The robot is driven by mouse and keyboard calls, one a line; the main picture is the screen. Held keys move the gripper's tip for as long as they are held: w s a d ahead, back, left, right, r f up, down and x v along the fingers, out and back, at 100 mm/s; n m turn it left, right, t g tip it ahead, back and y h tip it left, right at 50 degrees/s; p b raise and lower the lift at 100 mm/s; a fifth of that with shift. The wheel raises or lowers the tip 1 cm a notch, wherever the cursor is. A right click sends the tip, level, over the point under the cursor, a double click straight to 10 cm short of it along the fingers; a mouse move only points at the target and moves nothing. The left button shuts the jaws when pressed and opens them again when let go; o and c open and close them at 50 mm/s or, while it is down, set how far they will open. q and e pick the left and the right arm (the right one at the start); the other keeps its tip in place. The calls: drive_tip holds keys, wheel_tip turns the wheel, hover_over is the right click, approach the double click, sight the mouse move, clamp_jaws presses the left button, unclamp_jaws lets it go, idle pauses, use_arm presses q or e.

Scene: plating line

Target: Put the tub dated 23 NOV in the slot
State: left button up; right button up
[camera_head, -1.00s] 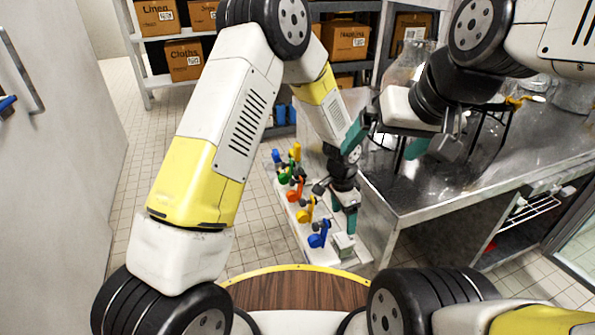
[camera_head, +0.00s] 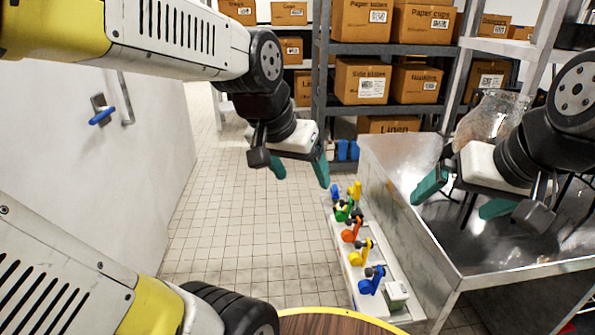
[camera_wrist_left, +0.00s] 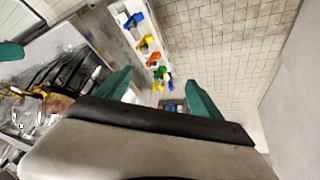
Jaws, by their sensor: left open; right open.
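I cannot make out a tub dated 23 NOV or a slot in either view. My left gripper (camera_head: 299,170) is open and empty, held in the air over the tiled floor, left of the steel counter. Its two teal fingers also show spread in the left wrist view (camera_wrist_left: 160,92), with nothing between them. My right gripper (camera_head: 463,197) is open over the counter, fingers apart, and I see nothing held.
The steel counter (camera_head: 400,170) fills the right side. A white stand (camera_head: 345,255) with several coloured valve-like parts is along its left side. Shelves with cardboard boxes (camera_head: 361,80) stand behind. A pale door with a blue handle (camera_head: 101,117) is at left. The tiled floor (camera_head: 235,215) between is clear.

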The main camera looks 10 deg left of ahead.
use_arm(q)
drive_tip(key=shift+n+t, duration=0.4)
drive_tip(key=shift+n, duration=0.5)
drive_tip(key=s, duration=0.1)
drive_tip(key=s+a+r, duration=0.1)
drive_tip(key=s, duration=0.2)
drive_tip(key=shift+s+a+r, duration=0.15)
drive_tip(key=shift+s+a, duration=0.2)
drive_tip(key=shift+a, duration=0.05)
